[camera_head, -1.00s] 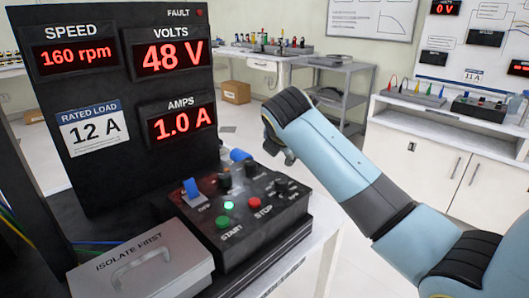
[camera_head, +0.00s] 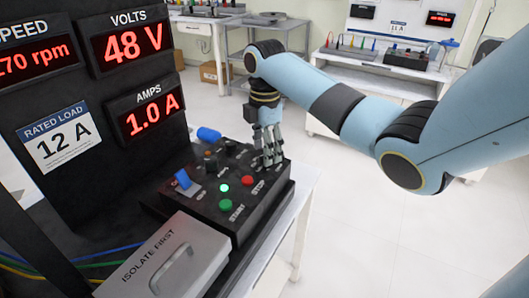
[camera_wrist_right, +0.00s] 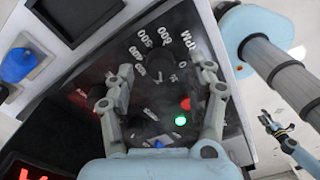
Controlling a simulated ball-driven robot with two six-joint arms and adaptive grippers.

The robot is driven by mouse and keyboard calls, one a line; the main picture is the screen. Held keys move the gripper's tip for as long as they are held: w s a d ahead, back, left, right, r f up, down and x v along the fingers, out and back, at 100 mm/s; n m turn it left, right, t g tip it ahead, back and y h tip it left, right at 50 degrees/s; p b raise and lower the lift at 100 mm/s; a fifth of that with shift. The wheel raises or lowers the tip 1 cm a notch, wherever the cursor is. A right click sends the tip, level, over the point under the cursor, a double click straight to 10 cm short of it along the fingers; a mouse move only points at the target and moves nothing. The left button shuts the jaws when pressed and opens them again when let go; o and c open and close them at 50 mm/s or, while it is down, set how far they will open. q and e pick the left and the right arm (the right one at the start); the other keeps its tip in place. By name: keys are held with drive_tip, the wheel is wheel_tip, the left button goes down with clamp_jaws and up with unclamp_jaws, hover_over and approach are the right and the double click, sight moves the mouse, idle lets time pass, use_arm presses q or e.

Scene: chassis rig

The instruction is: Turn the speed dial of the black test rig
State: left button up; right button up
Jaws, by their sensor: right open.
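The black test rig (camera_head: 120,150) has a sloped control panel. In the wrist view a dark speed dial (camera_wrist_right: 162,73) sits inside an arc of white numbers marked RPM. My right gripper (camera_head: 270,163) points down over the panel's far right part, hiding the dial in the head view. In the wrist view its fingers (camera_wrist_right: 163,85) are spread on either side of the dial; contact is not clear. The speed display (camera_head: 32,64) is cut off and ends in 70 rpm. A small gripper (camera_wrist_right: 268,122), apparently my left, hangs far off at right in the wrist view, its jaws unclear.
A blue switch (camera_head: 184,179), a green button (camera_head: 225,205) and a red button (camera_head: 248,181) are close by. A black knob (camera_head: 210,161) stands left of the gripper. A grey ISOLATE FIRST box (camera_head: 165,262) is in front. Open floor lies right.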

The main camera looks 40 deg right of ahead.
drive_tip(key=shift+f, duration=0.9)
drive_tip(key=c, duration=0.3)
clamp_jaws()
drive_tip(key=m+p, duration=0.1)
drive_tip(key=p, duration=0.1)
drive_tip(key=m+p, duration=0.1)
drive_tip(key=shift+r+p, duration=0.25)
drive_tip(key=shift+p, duration=0.15)
drive_tip(key=shift+f+m, duration=0.2)
drive_tip(key=shift+m, duration=0.3)
use_arm(q)
drive_tip(key=r, duration=0.2)
drive_tip(key=w+r, duration=0.1)
drive_tip(key=r, duration=0.1)
drive_tip(key=shift+s, duration=0.1)
